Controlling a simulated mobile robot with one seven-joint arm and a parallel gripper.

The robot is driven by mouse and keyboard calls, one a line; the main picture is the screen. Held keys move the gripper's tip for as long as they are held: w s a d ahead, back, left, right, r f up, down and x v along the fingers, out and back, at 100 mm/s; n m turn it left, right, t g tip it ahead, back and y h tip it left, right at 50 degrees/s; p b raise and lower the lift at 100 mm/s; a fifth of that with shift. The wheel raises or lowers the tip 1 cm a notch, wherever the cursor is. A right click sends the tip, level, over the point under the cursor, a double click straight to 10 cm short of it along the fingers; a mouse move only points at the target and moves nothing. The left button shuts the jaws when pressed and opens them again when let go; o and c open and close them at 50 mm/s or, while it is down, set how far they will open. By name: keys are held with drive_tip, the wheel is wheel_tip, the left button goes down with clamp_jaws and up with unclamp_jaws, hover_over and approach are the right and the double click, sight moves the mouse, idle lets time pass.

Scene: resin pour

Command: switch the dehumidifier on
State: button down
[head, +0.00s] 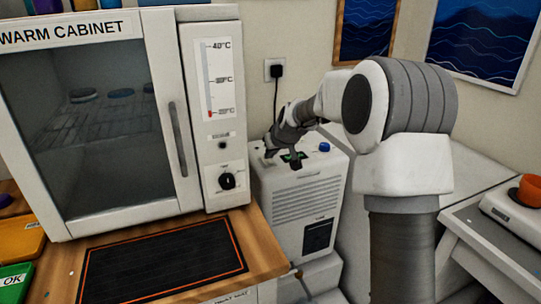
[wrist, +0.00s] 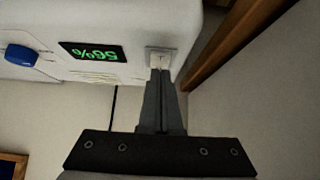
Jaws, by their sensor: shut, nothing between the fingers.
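The dehumidifier (head: 310,190) is a white box with a front grille, standing right of the warm cabinet. On its top are a small dark display (wrist: 92,51) with green digits that seem to read 56%, upside down in the wrist view, and a pale switch (wrist: 161,60) in a grey frame. My gripper (wrist: 161,76) is shut and empty. Its fingertips are right at the near edge of the switch; I cannot tell whether they touch it. In the head view my gripper (head: 269,154) is over the top's left part. The switch's position is unclear.
A blue knob (head: 324,147) is on the dehumidifier's top, right of the display. The warm cabinet (head: 218,120) stands close on the left. A wooden bench with a black heat mat (head: 165,262) is in front. A wall socket (head: 274,69) with a plug is behind.

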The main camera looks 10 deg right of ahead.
drive_tip(key=shift+r, duration=0.15)
drive_tip(key=shift+r, duration=0.3)
drive_tip(key=p+v, duration=0.3)
drive_tip(key=v, duration=0.9)
drive_tip(key=shift+s+r, duration=0.2)
drive_tip(key=shift+s, duration=0.05)
drive_tip(key=s+r+g+p, duration=0.1)
drive_tip(key=s+r+p, duration=0.2)
drive_tip(key=s, duration=0.8)
drive_tip(key=s+r+m+h+p, duration=0.1)
drive_tip(key=s+r+p, duration=0.3)
drive_tip(key=s, duration=0.8)
drive_tip(key=s+a+r+m+g+p, duration=0.1)
drive_tip(key=s+r+p, duration=0.3)
drive_tip(key=s, duration=0.8)
drive_tip(key=shift+r+g+h, duration=0.2)
drive_tip(key=shift+g+h, duration=0.1)
